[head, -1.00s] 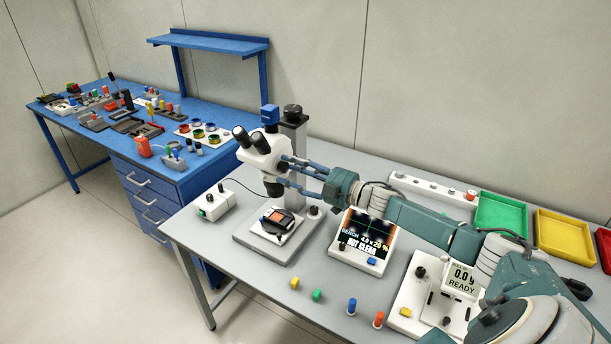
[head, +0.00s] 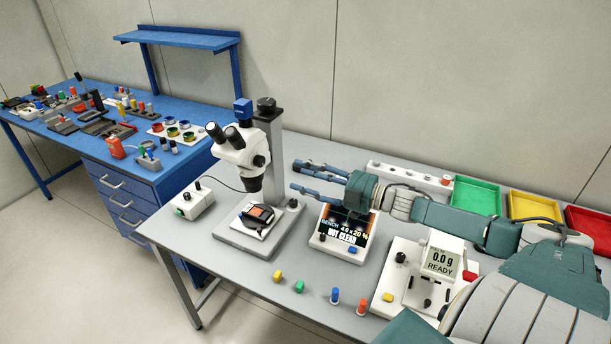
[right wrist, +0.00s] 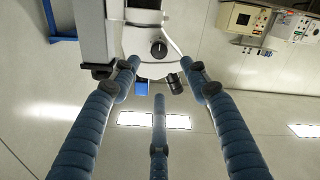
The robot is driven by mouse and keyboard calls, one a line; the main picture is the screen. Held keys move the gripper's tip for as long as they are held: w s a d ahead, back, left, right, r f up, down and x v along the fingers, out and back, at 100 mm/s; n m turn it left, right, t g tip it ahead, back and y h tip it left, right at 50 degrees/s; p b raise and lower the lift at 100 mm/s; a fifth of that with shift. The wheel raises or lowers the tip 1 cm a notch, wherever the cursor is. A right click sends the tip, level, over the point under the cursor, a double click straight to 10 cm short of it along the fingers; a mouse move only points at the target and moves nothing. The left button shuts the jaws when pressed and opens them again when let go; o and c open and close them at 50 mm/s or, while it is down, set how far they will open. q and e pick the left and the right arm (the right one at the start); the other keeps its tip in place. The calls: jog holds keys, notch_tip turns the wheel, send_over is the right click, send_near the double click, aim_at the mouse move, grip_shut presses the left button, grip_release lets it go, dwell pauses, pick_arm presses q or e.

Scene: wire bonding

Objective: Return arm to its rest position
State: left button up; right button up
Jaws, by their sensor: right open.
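My right arm reaches in from the right over the grey bench in the head view. Its right gripper (head: 297,178) is open and empty, with its blue fingers spread just right of the microscope. The microscope (head: 240,150) stands on the bench with a small dark device (head: 258,215) on its base. In the right wrist view the blue fingers (right wrist: 160,95) are spread with nothing between them, and the microscope head (right wrist: 150,45) shows beyond them. My left gripper is not in view.
Green (head: 475,196), yellow (head: 533,206) and red (head: 590,222) trays lie at the back right. Small coloured pegs (head: 335,295) stand along the front. A blue bench (head: 120,170) is at left.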

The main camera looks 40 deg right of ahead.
dwell(0.4)
jog(key=s+a+f+m+g+h, duration=0.2)
jog(key=s+a+f+m+h, duration=0.15)
jog(key=a+f, duration=0.55)
jog(key=s+a+f+m+g+h, duration=0.3)
jog(key=s+a+f, duration=0.3)
jog(key=f, duration=0.5)
jog(key=s+a+m+g, duration=0.1)
jog(key=s+a+g, duration=0.4)
jog(key=s, duration=0.5)
jog(key=s+a+m+g, duration=0.2)
jog(key=s+a+g, duration=0.1)
jog(key=s+a, duration=0.55)
jog(key=s+d+f+g+b, duration=0.1)
jog(key=s+f+b, duration=0.2)
jog(key=f, duration=1.4)
jog(key=s+d+f+b, duration=0.1)
jog(key=s+f+b, duration=0.1)
jog(key=f, duration=1.5)
jog(key=s+d+f+g+b, duration=0.1)
jog(key=s+d+f+b, duration=0.1)
jog(key=s+f, duration=1.4)
jog(key=shift+s+d+f+g+b, duration=0.3)
jog(key=shift+f+b, duration=0.3)
